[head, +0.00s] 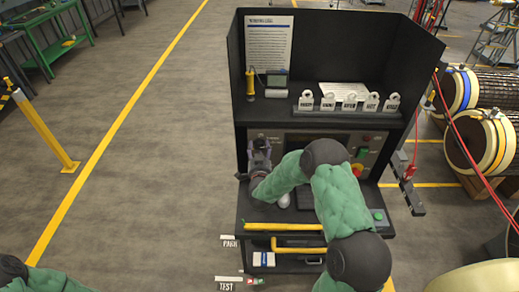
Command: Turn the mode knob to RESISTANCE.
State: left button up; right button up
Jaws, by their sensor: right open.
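The black workstation has a control panel (335,140) across its middle, partly covered by my right arm. I cannot make out the mode knob or its RESISTANCE mark; the gripper and arm hide part of the panel. My right gripper (259,146) is at the panel's left end, its fingers pointing away from me toward the panel face. It is open, and nothing shows clearly between its fingers. Whether it touches anything cannot be told. Only a bit of my left arm shows in the lower left corner; its gripper is out of view.
A shelf with several labelled tags (348,103) sits above the panel. A yellow handle (285,226) runs along the front.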

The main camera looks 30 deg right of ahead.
jog(key=c, duration=1.1)
jog(key=shift+c, duration=0.2)
jog(key=shift+r, duration=0.1)
jog(key=shift+w+d+n+b, duration=0.1)
jog(key=shift+n+b, duration=0.55)
jog(key=shift+n, duration=0.35)
jog(key=shift+n+b, duration=0.55)
jog(key=shift+n, duration=0.65)
jog(key=shift+r+n+b, duration=0.15)
jog(key=shift+n+b, duration=0.15)
jog(key=shift+n, duration=0.75)
jog(key=shift+r+n+b, duration=0.1)
jog(key=shift+n+b, duration=0.15)
jog(key=shift+n, duration=0.8)
jog(key=shift+w, duration=0.1)
